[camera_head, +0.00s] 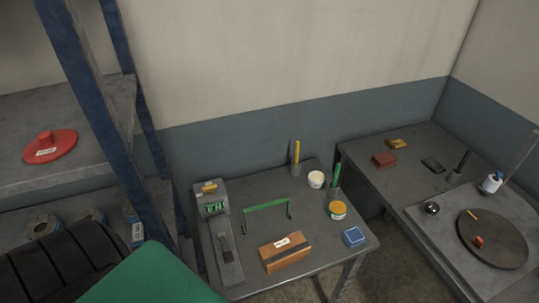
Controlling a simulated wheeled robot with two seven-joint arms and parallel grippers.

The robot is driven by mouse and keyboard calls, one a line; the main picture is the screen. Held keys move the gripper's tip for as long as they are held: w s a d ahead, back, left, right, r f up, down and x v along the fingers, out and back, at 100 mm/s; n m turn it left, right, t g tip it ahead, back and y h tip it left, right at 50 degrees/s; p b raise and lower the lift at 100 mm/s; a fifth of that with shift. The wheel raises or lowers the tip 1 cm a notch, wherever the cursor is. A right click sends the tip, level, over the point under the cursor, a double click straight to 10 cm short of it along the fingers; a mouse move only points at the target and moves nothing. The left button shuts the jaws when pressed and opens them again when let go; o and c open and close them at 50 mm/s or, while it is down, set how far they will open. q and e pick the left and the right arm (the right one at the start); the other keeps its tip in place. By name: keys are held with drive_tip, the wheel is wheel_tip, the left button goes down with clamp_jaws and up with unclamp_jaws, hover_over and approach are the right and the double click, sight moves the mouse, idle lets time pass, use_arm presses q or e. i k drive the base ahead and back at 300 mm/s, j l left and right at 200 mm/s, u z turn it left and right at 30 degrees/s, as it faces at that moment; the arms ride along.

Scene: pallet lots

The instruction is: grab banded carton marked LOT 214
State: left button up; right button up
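An orange-brown carton (284,257) with a dark band and a small white label on top lies near the front of the small grey table (247,236). The label's text is too small to read, so I cannot tell whether it says LOT 214. Nothing is holding the carton. Neither of my grippers is in view.
A green frame (267,205) stands behind the carton, a grey device (222,237) to its left, a blue box (354,236) to its right. A blue-posted shelf (90,92) stands left.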

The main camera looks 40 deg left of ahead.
sight(277, 255)
drive_tip(key=i+j+u, duration=0.15)
drive_tip(key=u, duration=0.75)
